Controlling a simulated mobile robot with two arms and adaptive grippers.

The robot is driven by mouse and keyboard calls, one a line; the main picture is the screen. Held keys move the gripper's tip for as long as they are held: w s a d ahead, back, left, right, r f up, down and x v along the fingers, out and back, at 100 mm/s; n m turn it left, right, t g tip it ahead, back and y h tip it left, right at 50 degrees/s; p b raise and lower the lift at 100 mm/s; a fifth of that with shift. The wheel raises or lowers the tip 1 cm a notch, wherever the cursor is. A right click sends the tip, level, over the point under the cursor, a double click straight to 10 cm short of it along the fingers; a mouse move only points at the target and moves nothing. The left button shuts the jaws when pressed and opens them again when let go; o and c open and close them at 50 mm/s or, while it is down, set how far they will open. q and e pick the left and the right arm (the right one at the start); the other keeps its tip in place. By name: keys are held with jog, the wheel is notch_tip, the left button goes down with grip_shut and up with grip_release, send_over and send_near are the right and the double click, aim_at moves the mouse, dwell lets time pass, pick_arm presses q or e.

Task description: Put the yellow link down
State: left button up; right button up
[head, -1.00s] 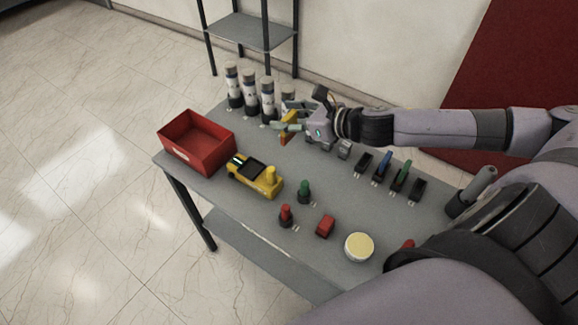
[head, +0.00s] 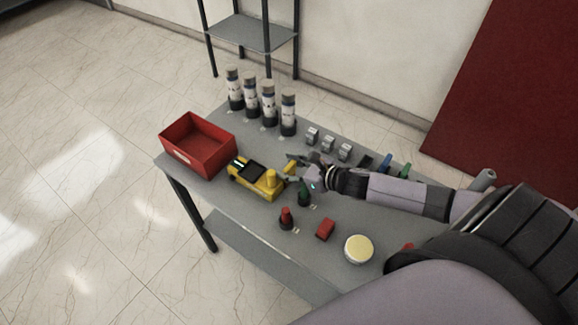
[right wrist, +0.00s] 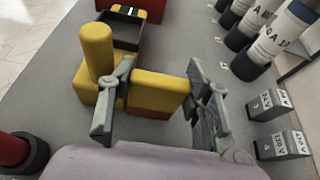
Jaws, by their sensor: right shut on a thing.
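The yellow link (head: 289,167) is a small yellow block with a reddish lower side. My right gripper (head: 297,170) is shut on it, just right of the yellow device with an upright yellow post (head: 271,178). In the right wrist view the link (right wrist: 158,90) sits between the two fingers of the right gripper (right wrist: 160,100), close beside the yellow device (right wrist: 97,75). I cannot tell whether the link touches the grey table (head: 225,200). My left gripper is not in view.
A red bin (head: 197,146) stands at the table's left end. Several labelled cylinders (head: 268,100) and small grey blocks (head: 328,144) line the back. A green-topped peg (head: 304,193) is close to my gripper. A red peg (head: 286,217), red block (head: 325,229) and pale round disc (head: 359,248) lie in front.

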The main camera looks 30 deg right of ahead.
jog(key=shift+f, duration=0.15)
jog(key=o, duration=1.1)
jog(key=shift+c, duration=0.2)
jog(key=shift+r, duration=0.2)
jog(key=shift+s, duration=0.2)
jog(key=v, duration=1.1)
jog(key=shift+s+d+b, duration=0.2)
jog(key=shift+b, duration=0.2)
